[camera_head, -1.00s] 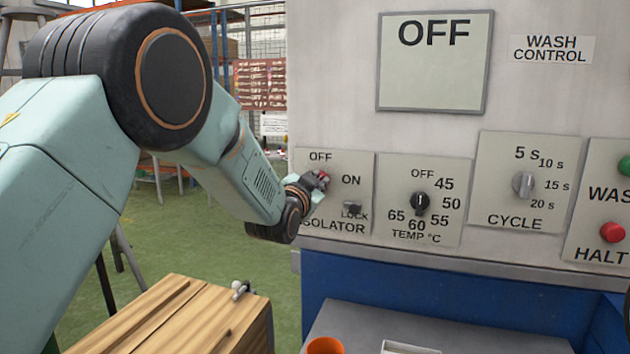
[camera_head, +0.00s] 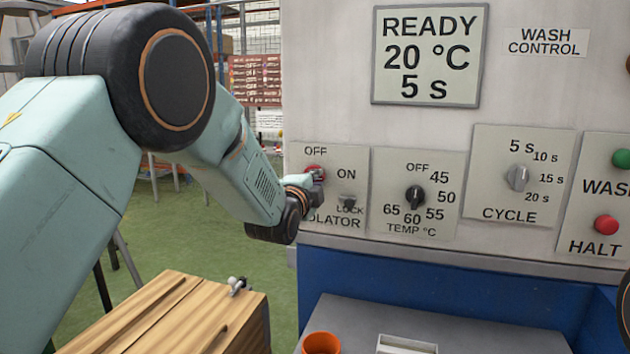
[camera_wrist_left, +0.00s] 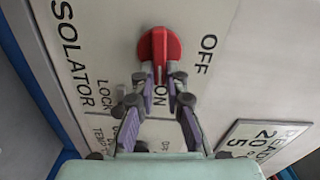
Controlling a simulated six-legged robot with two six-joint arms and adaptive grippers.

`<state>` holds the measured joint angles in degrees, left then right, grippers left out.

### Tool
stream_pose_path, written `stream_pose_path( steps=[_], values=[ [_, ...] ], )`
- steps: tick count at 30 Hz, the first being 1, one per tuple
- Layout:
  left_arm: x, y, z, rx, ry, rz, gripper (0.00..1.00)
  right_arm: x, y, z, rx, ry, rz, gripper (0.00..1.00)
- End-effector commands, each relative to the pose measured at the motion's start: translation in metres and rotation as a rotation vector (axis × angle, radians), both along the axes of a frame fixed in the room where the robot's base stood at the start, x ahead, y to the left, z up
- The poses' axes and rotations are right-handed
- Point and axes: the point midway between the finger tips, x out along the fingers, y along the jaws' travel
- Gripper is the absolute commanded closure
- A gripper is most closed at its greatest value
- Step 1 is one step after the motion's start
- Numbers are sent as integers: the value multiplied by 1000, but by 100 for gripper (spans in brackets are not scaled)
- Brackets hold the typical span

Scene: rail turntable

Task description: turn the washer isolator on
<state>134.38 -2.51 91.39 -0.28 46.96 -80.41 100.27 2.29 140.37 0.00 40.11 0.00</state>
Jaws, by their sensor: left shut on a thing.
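The red isolator handle (camera_head: 314,169) is on the left plate of the wash control panel, partly hidden by my left gripper (camera_head: 317,177) in the head view. In the left wrist view the red handle (camera_wrist_left: 158,45) points toward the ON mark, away from OFF. My left gripper (camera_wrist_left: 160,78) is shut on the handle's narrow end, one fingertip on each side. The display (camera_head: 427,56) reads READY, 20 °C, 5 s. The dark lock piece (camera_head: 348,203) sits below right of the handle. My right gripper is not in view.
The temperature knob (camera_head: 415,197), cycle knob (camera_head: 517,178), green button (camera_head: 622,158) and red HALT button (camera_head: 606,224) lie to the right. Below are a wooden crate (camera_head: 180,312), an orange cup (camera_head: 321,343) and a grey shelf (camera_head: 365,315).

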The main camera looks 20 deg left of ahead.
Motion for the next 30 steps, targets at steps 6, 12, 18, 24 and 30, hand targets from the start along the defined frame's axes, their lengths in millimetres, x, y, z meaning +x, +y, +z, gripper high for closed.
stream_pose_path(
  steps=[6, 12, 18, 24, 30],
  values=[
    [0, 1, -2, 93, -2, 3, 100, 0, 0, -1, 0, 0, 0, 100],
    [0, 1, -2, 136, -4, 3, 100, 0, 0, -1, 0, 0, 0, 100],
    [0, 1, -2, 148, -6, 3, 100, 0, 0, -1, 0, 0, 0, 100],
    [0, 1, -2, 148, -7, 3, 100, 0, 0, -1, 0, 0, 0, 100],
    [0, 1, -1, 148, -7, 3, 77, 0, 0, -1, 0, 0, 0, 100]
  ],
)
